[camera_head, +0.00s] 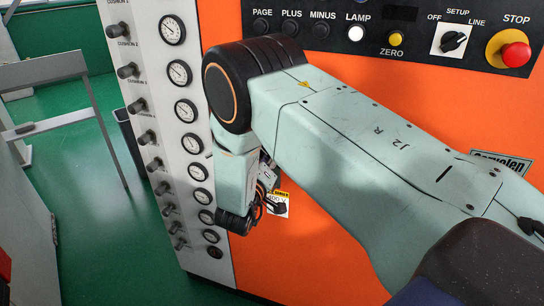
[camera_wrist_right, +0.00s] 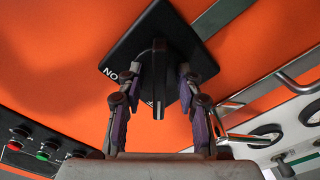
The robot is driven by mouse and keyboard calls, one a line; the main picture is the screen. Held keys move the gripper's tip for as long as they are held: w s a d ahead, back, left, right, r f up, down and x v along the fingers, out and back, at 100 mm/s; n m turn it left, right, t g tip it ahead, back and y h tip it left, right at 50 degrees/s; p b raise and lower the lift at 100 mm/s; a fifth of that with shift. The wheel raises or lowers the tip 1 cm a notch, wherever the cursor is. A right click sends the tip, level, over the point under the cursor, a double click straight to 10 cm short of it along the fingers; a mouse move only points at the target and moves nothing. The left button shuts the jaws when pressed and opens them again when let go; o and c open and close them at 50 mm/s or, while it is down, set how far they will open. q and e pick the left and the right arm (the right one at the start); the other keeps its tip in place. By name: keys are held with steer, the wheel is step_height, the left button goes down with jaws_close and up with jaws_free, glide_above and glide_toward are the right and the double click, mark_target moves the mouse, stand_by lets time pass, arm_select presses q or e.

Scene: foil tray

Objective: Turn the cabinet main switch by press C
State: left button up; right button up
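The main switch shows in the right wrist view as a black diamond-shaped plate (camera_wrist_right: 168,32) with white lettering on the orange panel. Its dark handle (camera_wrist_right: 158,100) stands out from the plate toward the camera. My right gripper (camera_wrist_right: 160,72) is open, with one finger on each side of the handle and a visible gap on both sides. In the head view my right arm reaches down-left across the orange cabinet (camera_head: 315,240) and hides most of the gripper and the switch. My left gripper is not in view.
A white gauge panel (camera_head: 155,75) with knobs stands close to the left of my wrist. A black control strip with a red STOP button (camera_head: 515,54) runs above the arm. A metal handle bar (camera_wrist_right: 278,84) and gauges show in the right wrist view. Green floor is open at left.

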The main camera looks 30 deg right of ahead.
steer(key=shift+w, duration=0.1)
steer(key=shift+s+r, duration=0.15)
steer(key=shift+s, duration=0.15)
steer(key=c, duration=0.4)
steer(key=shift+w, duration=0.15)
jaws_close()
